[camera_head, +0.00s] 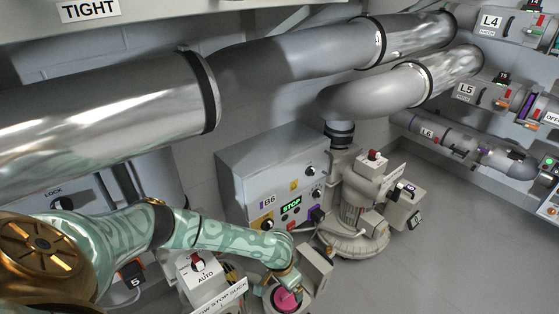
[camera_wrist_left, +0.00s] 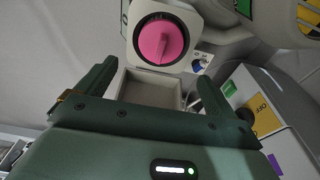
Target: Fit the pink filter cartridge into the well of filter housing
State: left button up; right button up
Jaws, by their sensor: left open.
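The pink filter cartridge (camera_wrist_left: 160,40) is a round pink disc with a raised grip bar across its face. It sits inside the dark round rim of the pale filter housing (camera_wrist_left: 196,18); how deep it sits I cannot tell. In the head view the pink cartridge (camera_head: 287,299) shows at the bottom edge, partly covered by my left gripper (camera_head: 286,279). In the left wrist view my left gripper (camera_wrist_left: 155,75) is open, its two green fingers apart with nothing between them. The cartridge lies beyond the fingertips. My right gripper is not in view.
A pale open box (camera_wrist_left: 150,92) lies between my fingers and the cartridge in the wrist view. A grey B6 control cabinet (camera_head: 265,175) and a beige blower (camera_head: 355,215) stand beyond my arm. Open floor (camera_head: 450,240) lies right.

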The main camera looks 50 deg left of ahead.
pick_arm(q)
jog(key=shift+s+r+p, duration=0.2)
jog(key=shift+r+p, duration=0.3)
jog(key=shift+r, duration=0.4)
jog(key=s+d+f+m+h, duration=0.1)
jog(key=s+d+f+m, duration=0.1)
jog(key=s+d+f, duration=0.5)
jog(key=s+d+f+m, duration=0.25)
jog(key=s+d, duration=0.25)
jog(key=s, duration=0.5)
jog(key=s+a+m+g+y, duration=0.1)
jog(key=s+a, duration=0.2)
jog(key=s, duration=1)
jog(key=s+a+f+m+g+y, duration=0.1)
jog(key=s+a+y, duration=0.1)
jog(key=s, duration=1.1)
jog(key=shift+s+a, duration=0.3)
jog(key=shift+a, duration=0.35)
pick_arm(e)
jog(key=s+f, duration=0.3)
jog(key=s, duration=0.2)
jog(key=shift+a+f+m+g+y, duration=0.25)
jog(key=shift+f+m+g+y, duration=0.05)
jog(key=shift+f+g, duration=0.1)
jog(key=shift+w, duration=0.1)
